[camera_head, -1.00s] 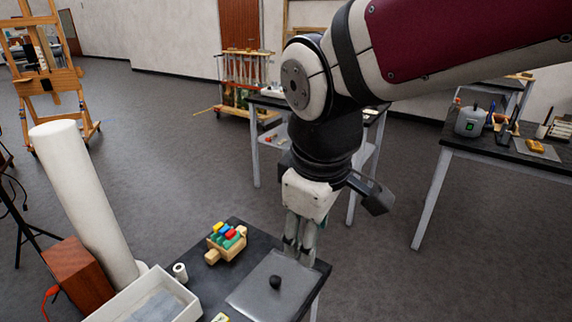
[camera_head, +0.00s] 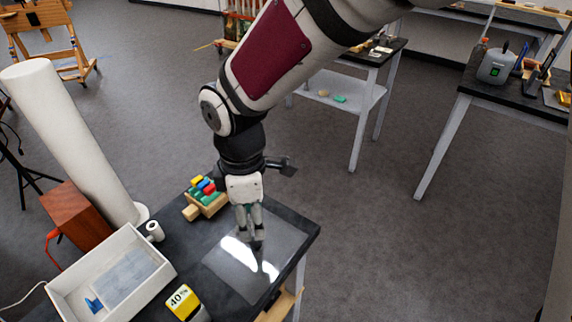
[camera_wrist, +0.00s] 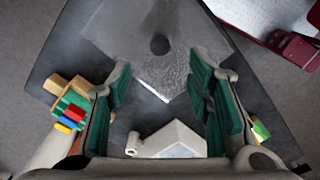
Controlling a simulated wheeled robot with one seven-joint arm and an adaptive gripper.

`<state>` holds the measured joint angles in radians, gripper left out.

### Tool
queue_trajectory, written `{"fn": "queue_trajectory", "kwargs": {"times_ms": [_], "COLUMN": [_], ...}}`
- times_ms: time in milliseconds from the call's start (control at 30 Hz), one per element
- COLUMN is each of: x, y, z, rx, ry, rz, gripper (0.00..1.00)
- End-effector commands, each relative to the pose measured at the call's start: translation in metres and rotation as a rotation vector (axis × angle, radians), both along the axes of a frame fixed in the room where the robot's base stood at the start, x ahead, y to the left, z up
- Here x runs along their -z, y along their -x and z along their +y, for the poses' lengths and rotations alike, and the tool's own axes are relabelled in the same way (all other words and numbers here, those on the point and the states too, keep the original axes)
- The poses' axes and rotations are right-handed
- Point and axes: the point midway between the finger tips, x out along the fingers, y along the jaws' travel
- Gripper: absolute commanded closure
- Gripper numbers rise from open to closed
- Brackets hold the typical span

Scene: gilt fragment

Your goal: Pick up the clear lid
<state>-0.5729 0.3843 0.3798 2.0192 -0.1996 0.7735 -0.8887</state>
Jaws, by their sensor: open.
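The clear lid (camera_head: 223,262) is a flat see-through sheet with bright glare, lying on the dark table (camera_head: 195,255). Its dark round knob shows beneath my gripper (camera_head: 252,238) in the head view. In the wrist view the lid (camera_wrist: 115,30) lies ahead of the fingers, with its knob (camera_wrist: 159,45) roughly centred between them and a little beyond the tips. My gripper (camera_wrist: 160,76) is open and empty, its green-padded fingers spread apart and pointing down. Whether a fingertip touches the knob cannot be told from the head view.
A wooden toy with coloured blocks (camera_head: 205,197) stands at the table's back edge. A white tray (camera_head: 62,287), a small white roll (camera_head: 155,231) and a yellow-topped item marked 40% (camera_head: 184,301) are to the left. A tall white tube (camera_head: 75,145) leans beyond.

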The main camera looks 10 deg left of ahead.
Motion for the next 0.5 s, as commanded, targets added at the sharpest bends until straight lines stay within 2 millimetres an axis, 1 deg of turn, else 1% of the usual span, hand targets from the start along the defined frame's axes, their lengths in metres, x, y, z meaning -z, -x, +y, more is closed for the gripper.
{"fn": "queue_trajectory", "kwargs": {"times_ms": [33, 100, 200, 367, 500], "x": [0.01, 0.02, 0.029, 0.038, 0.057], "y": [0.002, 0.001, 0.0, 0.001, 0.0], "z": [0.0, -0.001, 0.0, 0.0, -0.002], "rx": [-0.002, 0.0, 0.001, 0.0, 0.001], "ry": [0.002, 0.003, 0.001, 0.0, 0.004], "rz": [0.003, 0.003, 0.001, 0.001, 0.003], "gripper": [0.54, 0.54, 0.54, 0.54, 0.54]}}
